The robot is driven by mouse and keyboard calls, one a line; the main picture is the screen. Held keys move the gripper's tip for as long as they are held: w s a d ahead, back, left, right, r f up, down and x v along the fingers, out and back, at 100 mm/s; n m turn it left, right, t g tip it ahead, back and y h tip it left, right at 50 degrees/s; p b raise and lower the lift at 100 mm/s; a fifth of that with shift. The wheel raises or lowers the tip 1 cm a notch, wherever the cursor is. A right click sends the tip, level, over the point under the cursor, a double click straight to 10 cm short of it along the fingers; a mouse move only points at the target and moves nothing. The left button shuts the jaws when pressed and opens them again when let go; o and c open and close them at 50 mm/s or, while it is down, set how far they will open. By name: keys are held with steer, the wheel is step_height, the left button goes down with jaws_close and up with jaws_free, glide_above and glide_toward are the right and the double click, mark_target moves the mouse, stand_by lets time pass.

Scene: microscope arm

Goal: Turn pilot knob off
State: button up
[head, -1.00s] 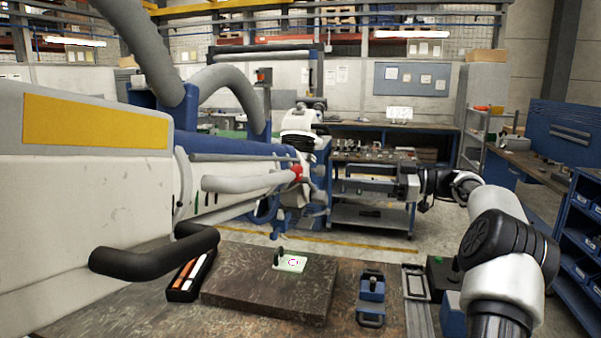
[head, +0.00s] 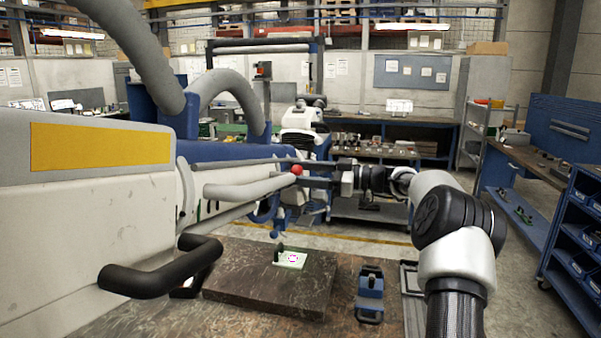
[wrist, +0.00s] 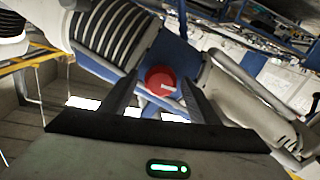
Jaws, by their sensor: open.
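The red round knob (head: 297,169) sits at the end of the microscope arm's grey rods, left of my gripper. In the wrist view the red knob (wrist: 160,80) shows a small pale line on its face and lies between my fingertips. My gripper (head: 308,172) is open, its two dark fingers pointing left toward the knob. In the wrist view my open gripper (wrist: 162,88) has one finger on each side of the knob. Whether either finger touches it I cannot tell.
Grey rods and a black handle (head: 160,272) stick out from the large white housing (head: 90,220) on the left. Below lies a dark slab (head: 265,290) with a small white plate (head: 290,258), and a blue tool (head: 370,290) beside it.

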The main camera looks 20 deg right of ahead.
steer(key=shift+c, duration=0.3)
steer(key=c, duration=1)
steer(key=shift+o, duration=0.2)
